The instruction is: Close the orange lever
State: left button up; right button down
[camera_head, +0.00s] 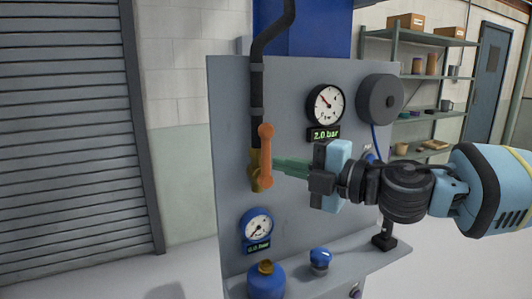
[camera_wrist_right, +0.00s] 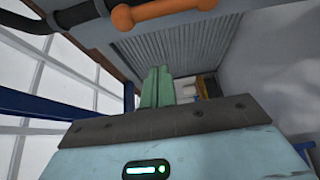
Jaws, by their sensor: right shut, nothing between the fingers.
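The orange lever (camera_head: 266,153) stands nearly upright on a brass valve (camera_head: 255,182) on the black pipe. It also shows at the top of the right wrist view (camera_wrist_right: 152,14). My right gripper (camera_head: 278,167) comes in from the right with its green fingers shut and empty. In the head view its fingertips are just right of the lever's lower half; I cannot tell whether they touch it. In the right wrist view the shut fingers (camera_wrist_right: 157,82) point up below the lever, with a visible gap in the picture. My left gripper is not in view.
The grey panel (camera_head: 230,140) carries an upper gauge (camera_head: 325,105) with a 2.0 bar display, a lower blue gauge (camera_head: 256,226) and a dark round reel (camera_head: 380,97). A blue knob (camera_head: 320,260) sits on the ledge below. The space left of the panel looks clear.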

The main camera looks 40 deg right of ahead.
aim_at(266, 156)
jog(key=w+d+b, duration=0.1)
jog(key=w, duration=0.7)
jog(key=shift+d+b, duration=0.3)
dwell(0.8)
